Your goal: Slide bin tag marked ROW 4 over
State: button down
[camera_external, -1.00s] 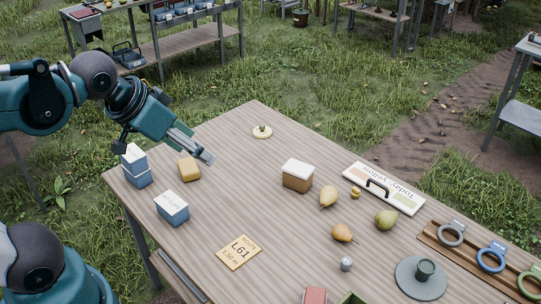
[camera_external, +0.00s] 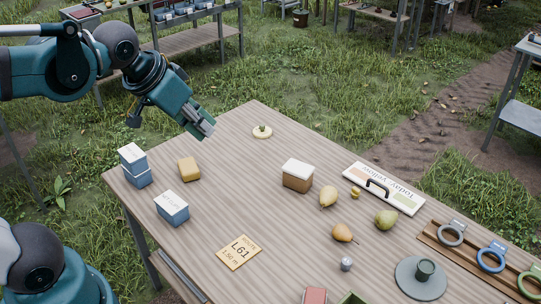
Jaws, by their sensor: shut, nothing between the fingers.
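No tag that I can read as ROW 4 shows. A tan card (camera_external: 239,253) reading "ROUTE L61 1.50 m" lies flat near the table's front left. A wooden rail (camera_external: 433,236) at the right edge holds a grey ring (camera_external: 451,242), a blue ring (camera_external: 481,263) and an olive ring (camera_external: 523,287). Each has a small label plate too small to read. The rail runs partly out of frame. My gripper (camera_external: 206,131) is shut and empty, raised above the table's far left edge, well apart from the card and rings.
Blue boxes (camera_external: 174,215) and a yellow block (camera_external: 189,169) stand at the left. A white-topped brown box (camera_external: 297,183), pears (camera_external: 386,220), a handled sign board (camera_external: 407,198) and a grey round base (camera_external: 407,286) occupy the middle and right.

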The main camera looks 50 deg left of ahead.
jog(key=w+a+r, duration=0.2)
jog(key=w+r, duration=0.2)
jog(key=w, duration=0.5)
jog(key=g, duration=0.7)
send_over(278, 126)
notch_tip(278, 126, down, 34)
jog(key=shift+b, duration=0.35)
jog(key=shift+s+f, duration=0.1)
jog(key=shift+f, duration=0.05)
notch_tip(278, 126, down, 10)
jog(key=shift+r, duration=0.1)
jog(key=shift+s, duration=2.05)
